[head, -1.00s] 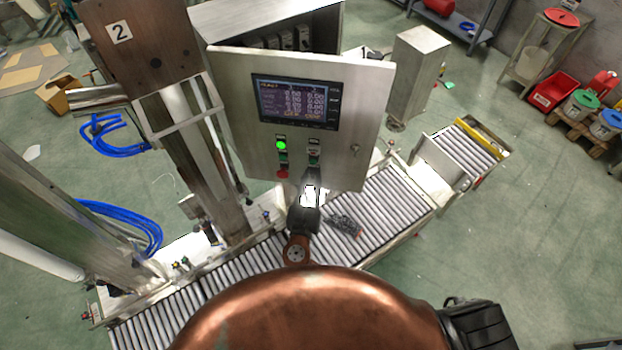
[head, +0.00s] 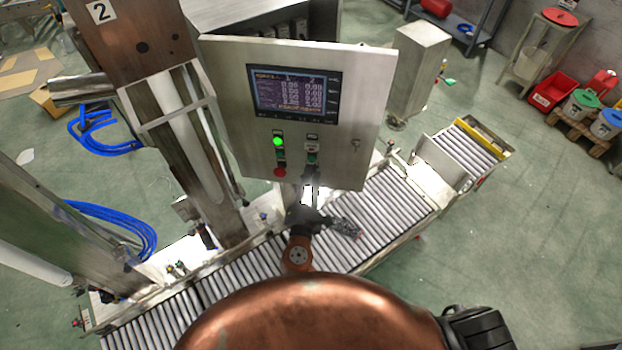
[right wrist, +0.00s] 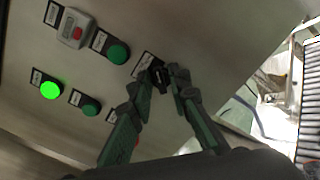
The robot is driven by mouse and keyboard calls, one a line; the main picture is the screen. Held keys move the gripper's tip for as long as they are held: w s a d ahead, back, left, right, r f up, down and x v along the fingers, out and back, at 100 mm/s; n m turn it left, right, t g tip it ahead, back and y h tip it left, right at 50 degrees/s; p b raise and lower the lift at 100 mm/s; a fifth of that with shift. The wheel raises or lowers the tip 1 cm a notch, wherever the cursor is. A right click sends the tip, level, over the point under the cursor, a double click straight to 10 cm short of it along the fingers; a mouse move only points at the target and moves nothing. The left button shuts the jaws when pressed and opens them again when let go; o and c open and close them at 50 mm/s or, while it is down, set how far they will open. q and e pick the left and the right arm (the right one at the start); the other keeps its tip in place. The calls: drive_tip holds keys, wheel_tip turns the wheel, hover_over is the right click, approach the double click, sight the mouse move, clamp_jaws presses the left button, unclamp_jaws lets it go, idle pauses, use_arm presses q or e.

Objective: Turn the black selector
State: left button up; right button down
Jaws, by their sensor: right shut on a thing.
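The black selector (right wrist: 157,72) is in the right wrist view, on the steel panel below a small label plate. My right gripper (right wrist: 166,78) has its two green-and-black fingers on either side of the selector's knob and is shut on it. The fingers partly cover the knob. In the head view, my right gripper (head: 312,182) reaches up to the lower part of the cabinet door (head: 225,100), and the selector is hidden behind it. My left gripper is not in view.
A lit green lamp (head: 278,141) and a red button (head: 279,172) are left of my gripper on the door. A screen (head: 293,93) sits above. A roller conveyor (head: 385,210) runs below, and a steel column (head: 185,130) stands at left.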

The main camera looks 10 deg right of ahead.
drive_tip(key=shift+m, duration=0.4)
drive_tip(key=c, duration=2.1)
unclamp_jaws()
drive_tip(key=v, duration=1.2)
